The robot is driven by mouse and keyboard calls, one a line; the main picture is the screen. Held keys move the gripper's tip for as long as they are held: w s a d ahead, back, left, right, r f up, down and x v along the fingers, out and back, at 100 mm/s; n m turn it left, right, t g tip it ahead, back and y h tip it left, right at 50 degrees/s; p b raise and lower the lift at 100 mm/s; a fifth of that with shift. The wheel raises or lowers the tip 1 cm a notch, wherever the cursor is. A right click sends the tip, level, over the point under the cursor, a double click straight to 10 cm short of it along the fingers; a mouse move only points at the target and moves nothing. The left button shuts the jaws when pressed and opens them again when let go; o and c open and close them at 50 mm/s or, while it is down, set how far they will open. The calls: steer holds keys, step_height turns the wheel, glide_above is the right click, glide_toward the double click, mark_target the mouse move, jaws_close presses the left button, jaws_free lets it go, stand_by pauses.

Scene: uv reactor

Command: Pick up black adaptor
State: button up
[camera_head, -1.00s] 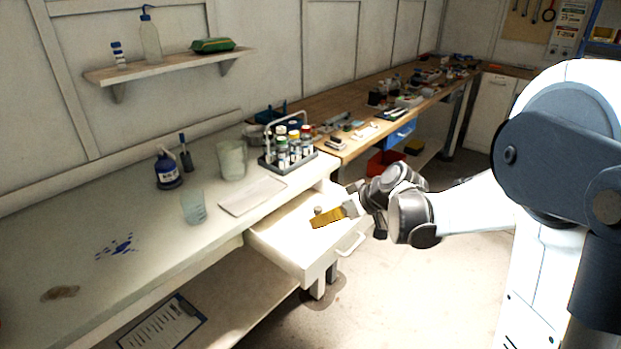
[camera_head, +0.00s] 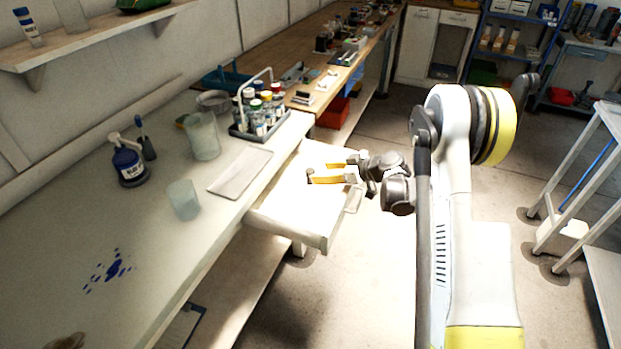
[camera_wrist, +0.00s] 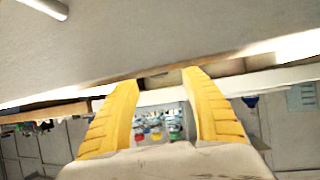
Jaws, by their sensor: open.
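My gripper (camera_head: 318,173) is open, with its yellow fingers pointing left over the pulled-out white drawer (camera_head: 290,222) in the head view. A small grey-brown piece (camera_head: 310,171) shows at the fingertips; it may be the black adaptor, but it is too small to tell. In the wrist view the two fingers (camera_wrist: 160,78) stand wide apart. No clear black adaptor shows between them. A pale surface fills the top of that view.
The workbench (camera_head: 225,228) holds a bottle rack (camera_head: 262,118), a paper sheet (camera_head: 238,172), a beaker (camera_head: 184,199), a larger beaker (camera_head: 203,135) and a blue bottle (camera_head: 129,161). A drawer handle (camera_head: 353,197) lies close to my gripper.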

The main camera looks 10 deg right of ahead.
mark_target(314, 173)
steer(key=b+x, duration=0.2)
steer(key=x, duration=0.3)
steer(key=shift+w+d+f, duration=0.1)
steer(key=shift+f, duration=0.2)
steer(key=shift+r, duration=0.1)
steer(key=c, duration=1)
